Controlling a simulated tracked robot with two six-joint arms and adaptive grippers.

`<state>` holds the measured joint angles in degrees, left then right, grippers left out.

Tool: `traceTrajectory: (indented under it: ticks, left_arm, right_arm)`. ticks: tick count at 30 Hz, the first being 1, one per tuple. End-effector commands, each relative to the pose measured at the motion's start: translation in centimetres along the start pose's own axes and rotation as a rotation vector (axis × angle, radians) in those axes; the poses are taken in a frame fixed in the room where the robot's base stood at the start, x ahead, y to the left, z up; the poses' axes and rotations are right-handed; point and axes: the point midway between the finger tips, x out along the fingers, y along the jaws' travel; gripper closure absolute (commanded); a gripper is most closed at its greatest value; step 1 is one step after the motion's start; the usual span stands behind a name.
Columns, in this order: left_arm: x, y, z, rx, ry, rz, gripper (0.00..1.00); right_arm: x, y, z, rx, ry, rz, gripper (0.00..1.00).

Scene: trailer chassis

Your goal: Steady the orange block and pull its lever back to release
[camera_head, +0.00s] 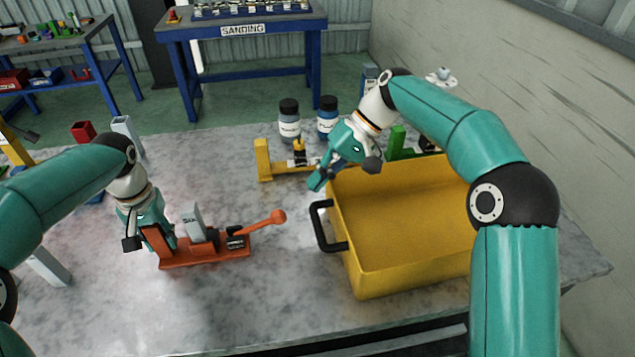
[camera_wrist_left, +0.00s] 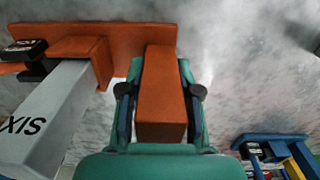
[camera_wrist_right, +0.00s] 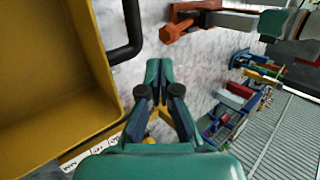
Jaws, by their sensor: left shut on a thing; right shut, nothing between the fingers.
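The orange block (camera_head: 205,260) stands on the grey table at the left of the head view, with an upright orange post at its left end. A grey lettered piece (camera_head: 192,222) rises from its middle. Its orange lever (camera_head: 262,224) slopes up slightly to the right and ends in a round knob. My left gripper (camera_head: 158,238) is shut on the post; the left wrist view shows the post (camera_wrist_left: 161,95) between both fingers. My right gripper (camera_head: 316,183) is shut and empty, above the table near the yellow bin, up and right of the knob. The knob also shows in the right wrist view (camera_wrist_right: 168,34).
A large yellow bin (camera_head: 415,280) with a black handle (camera_head: 324,228) stands right of the block, close to my right gripper. A yellow fixture (camera_head: 263,162) and two bottles (camera_head: 289,121) stand behind. The table between lever and bin handle is clear.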

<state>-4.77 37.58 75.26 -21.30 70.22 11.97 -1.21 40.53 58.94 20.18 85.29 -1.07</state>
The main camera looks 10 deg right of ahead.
Motion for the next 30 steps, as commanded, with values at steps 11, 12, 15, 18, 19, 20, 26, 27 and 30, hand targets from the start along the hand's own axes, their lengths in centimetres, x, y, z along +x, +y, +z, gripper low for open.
traceTrajectory:
  ticks: [11, 12, 15, 18, 19, 20, 26, 27, 30]
  left_arm:
    - [-0.01, -0.06, 0.0, -0.001, 0.0, -0.001, 1.0]
    - [-0.01, -0.06, 0.0, -0.001, 0.0, -0.001, 1.0]
    - [-0.01, -0.06, 0.0, -0.001, 0.0, -0.001, 1.0]
    - [-0.01, -0.06, 0.01, -0.001, 0.0, -0.001, 1.0]
    - [-0.01, -0.06, 0.01, -0.001, 0.0, -0.001, 1.0]
    - [-0.01, -0.06, 0.01, -0.001, 0.0, -0.001, 1.0]
    - [-0.01, -0.06, 0.0, -0.001, 0.0, -0.001, 1.0]
    - [-0.01, -0.06, 0.0, -0.001, 0.0, -0.001, 1.0]
    - [-0.01, -0.05, 0.0, -0.001, 0.0, -0.001, 1.0]
  right_arm:
    - [0.3, 0.38, 0.18, -0.454, 0.021, -0.066, 1.0]
    - [0.34, 0.4, 0.2, -0.502, 0.026, -0.073, 1.0]
    - [0.4, 0.49, 0.22, -0.624, 0.039, -0.087, 1.0]
    - [0.46, 0.58, 0.26, -0.744, 0.055, -0.102, 1.0]
    - [0.47, 0.62, 0.28, -0.779, 0.059, -0.105, 1.0]
    - [0.47, 0.66, 0.29, -0.814, 0.065, -0.108, 1.0]
    - [0.55, 0.78, 0.34, -1.016, 0.098, -0.126, 1.0]
    - [0.56, 0.79, 0.34, -1.046, 0.103, -0.128, 1.0]
    - [0.56, 0.81, 0.33, -1.104, 0.115, -0.132, 1.0]
